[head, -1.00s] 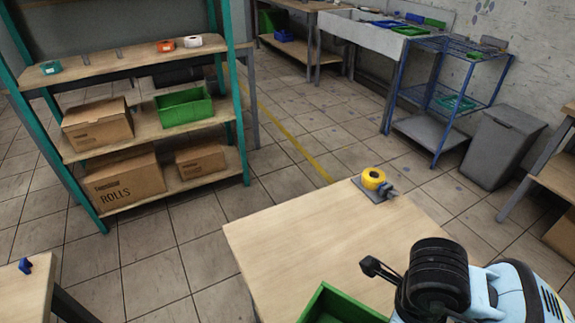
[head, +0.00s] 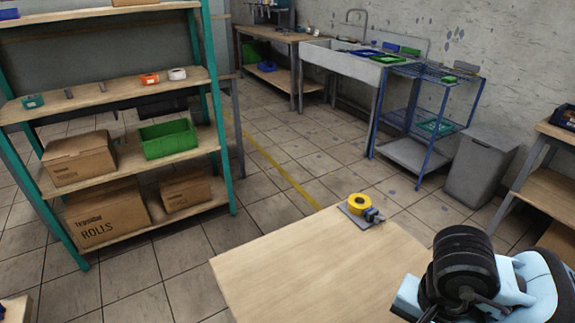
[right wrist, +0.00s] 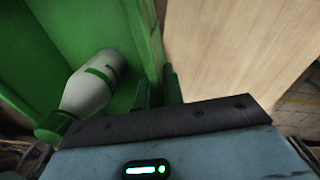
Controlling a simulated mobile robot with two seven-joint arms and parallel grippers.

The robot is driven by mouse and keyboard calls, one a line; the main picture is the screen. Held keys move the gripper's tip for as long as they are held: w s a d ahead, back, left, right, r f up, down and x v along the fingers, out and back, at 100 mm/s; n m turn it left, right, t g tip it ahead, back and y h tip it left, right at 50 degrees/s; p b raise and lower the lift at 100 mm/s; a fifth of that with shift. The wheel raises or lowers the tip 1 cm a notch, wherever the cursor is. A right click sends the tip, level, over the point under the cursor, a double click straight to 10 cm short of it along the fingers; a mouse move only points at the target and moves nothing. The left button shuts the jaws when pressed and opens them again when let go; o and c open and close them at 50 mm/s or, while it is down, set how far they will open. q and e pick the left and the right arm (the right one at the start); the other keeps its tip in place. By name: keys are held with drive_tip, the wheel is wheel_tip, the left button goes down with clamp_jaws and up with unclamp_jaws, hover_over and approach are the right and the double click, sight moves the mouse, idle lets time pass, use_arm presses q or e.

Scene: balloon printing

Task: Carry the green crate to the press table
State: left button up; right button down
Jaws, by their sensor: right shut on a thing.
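The green crate (right wrist: 138,28) fills the left of the right wrist view, beside a light wood top. A white bottle with a green band and green cap (right wrist: 90,85) lies inside it. My right gripper (right wrist: 158,88) is shut on the crate's wall, with one finger on each side. In the head view my right arm is at the lower right, and neither its fingers nor the held crate can be seen. My left gripper is in neither view. I cannot tell which table is the press table.
A wooden table (head: 310,270) lies ahead, with a yellow tape roll (head: 360,205) at its far corner. A teal-framed shelf (head: 215,120) at left holds cartons and a green bin (head: 168,139). A blue rack (head: 428,115) and grey bin (head: 482,167) stand at back right. Tiled floor between is clear.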

drive_tip(key=n, duration=0.2)
drive_tip(key=d+r+n, duration=0.1)
drive_tip(key=n, duration=0.1)
drive_tip(key=w+r+n, duration=0.1)
drive_tip(key=n, duration=0.2)
drive_tip(key=shift+d+r, duration=0.1)
drive_tip(key=shift+d, duration=0.25)
drive_tip(key=shift+a, duration=0.1)
